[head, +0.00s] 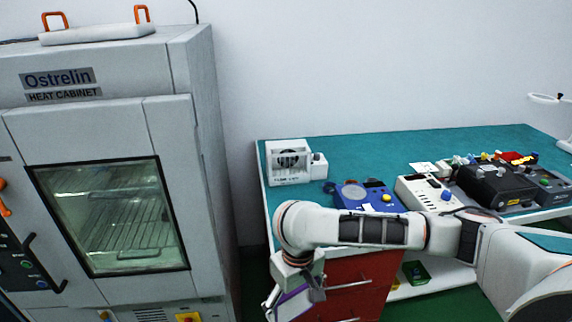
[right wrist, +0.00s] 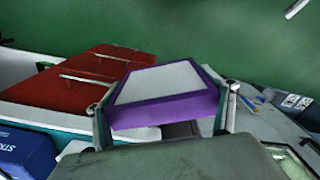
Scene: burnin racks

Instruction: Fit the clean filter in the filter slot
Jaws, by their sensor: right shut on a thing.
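A flat filter with a purple frame and a pale grey-white panel (right wrist: 165,84) is between the fingers of my right gripper (right wrist: 165,112), which is shut on it. In the head view the right gripper (head: 294,291) hangs low in front of the red drawers, and part of the purple filter (head: 292,302) shows there. A white box with a dark fan (head: 288,162) stands at the bench's left end, well above and apart from the gripper in the picture. I cannot make out the filter slot for certain. My left gripper is not in view.
The Ostrelin heat cabinet (head: 110,130) stands at left with its glass door closed. The teal bench (head: 400,146) holds a blue device (head: 365,196), a white device (head: 430,193) and black instruments (head: 495,184). Red drawers (head: 362,284) are under it. The bench's back middle is clear.

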